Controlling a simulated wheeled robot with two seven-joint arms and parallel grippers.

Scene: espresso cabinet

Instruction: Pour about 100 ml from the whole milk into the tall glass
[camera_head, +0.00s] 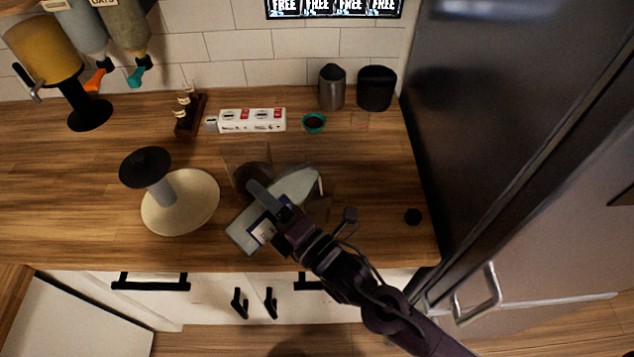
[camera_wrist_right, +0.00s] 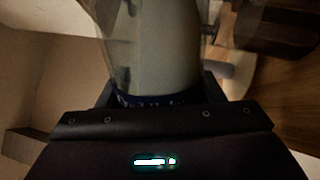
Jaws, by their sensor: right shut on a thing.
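My right gripper (camera_head: 268,207) is shut on the whole milk, a pale bottle (camera_head: 300,187) with a dark blue and white label. The bottle is tilted far over above the middle of the counter, its long body running from lower left to upper right. In the right wrist view its pale, partly clear body (camera_wrist_right: 155,50) fills the upper middle, with the dark label at the jaws. I cannot clearly make out the tall glass; faint clear outlines show beside the bottle, partly hidden by it and my arm. No stream of milk can be made out. My left gripper is out of view.
A lidded stand on a cream round base (camera_head: 180,218) is left of the bottle. A dark fridge (camera_head: 500,110) bounds the right. The front-left counter is clear.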

